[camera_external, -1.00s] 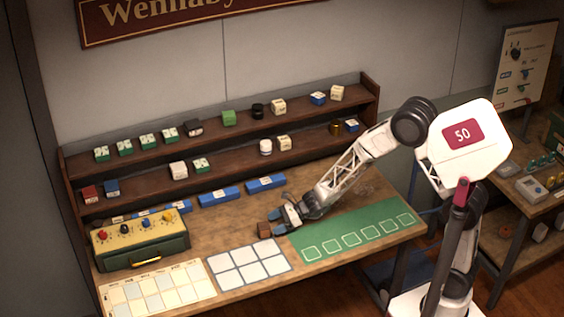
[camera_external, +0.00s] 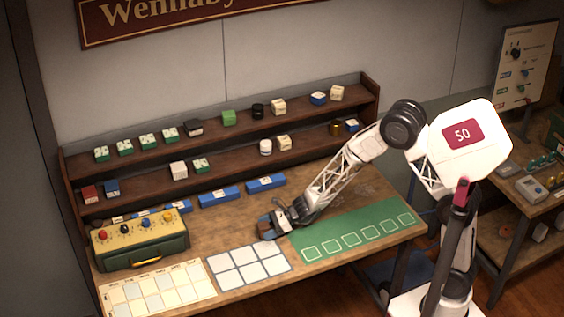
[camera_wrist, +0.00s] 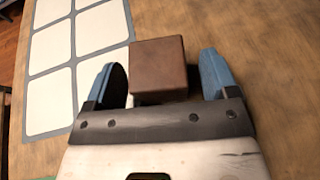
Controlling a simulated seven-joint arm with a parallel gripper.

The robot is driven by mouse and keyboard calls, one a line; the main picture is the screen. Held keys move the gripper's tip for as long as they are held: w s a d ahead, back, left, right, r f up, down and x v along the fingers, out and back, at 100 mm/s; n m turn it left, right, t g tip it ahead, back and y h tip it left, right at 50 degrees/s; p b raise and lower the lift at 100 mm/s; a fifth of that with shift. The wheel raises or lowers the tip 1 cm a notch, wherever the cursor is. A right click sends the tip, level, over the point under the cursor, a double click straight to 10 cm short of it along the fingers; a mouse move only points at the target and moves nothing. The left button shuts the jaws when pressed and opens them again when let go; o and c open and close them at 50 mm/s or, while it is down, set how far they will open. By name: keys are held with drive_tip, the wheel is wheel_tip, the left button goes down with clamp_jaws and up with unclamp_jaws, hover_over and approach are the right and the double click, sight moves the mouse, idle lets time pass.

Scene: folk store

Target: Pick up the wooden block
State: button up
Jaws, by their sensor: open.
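The wooden block (camera_wrist: 158,66) is a brown cube on the tabletop, seen in the wrist view between the two blue fingers of my gripper (camera_wrist: 163,78). The fingers stand apart, one on each side of the block, with a gap visible on both sides. In the external view my gripper (camera_external: 270,228) is low over the table, just behind the white-squared mat. The block (camera_external: 265,231) is partly hidden there by the fingers.
The white-squared mat (camera_external: 236,258) lies in front of the block, and a green mat (camera_external: 340,236) is to the right. A green box with coloured knobs (camera_external: 140,240) stands left. Blue bins (camera_external: 218,197) and a shelf (camera_external: 220,140) with small items are behind.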

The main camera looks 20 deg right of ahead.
sight(264, 225)
drive_tip(key=shift+w+a+f, duration=0.1)
drive_tip(key=shift+a+f, duration=0.1)
drive_tip(key=shift+a, duration=0.3)
drive_tip(key=c, duration=1)
drive_tip(key=shift+r, duration=0.15)
drive_tip(key=shift+r, duration=1.65)
drive_tip(key=s+d, duration=0.3)
drive_tip(key=s, duration=0.1)
drive_tip(key=s+d+r, duration=0.1)
drive_tip(key=s+d, duration=0.2)
drive_tip(key=d, duration=0.1)
drive_tip(key=s+d, duration=0.4)
drive_tip(key=shift+s+r, duration=0.2)
drive_tip(key=shift+s, duration=0.15)
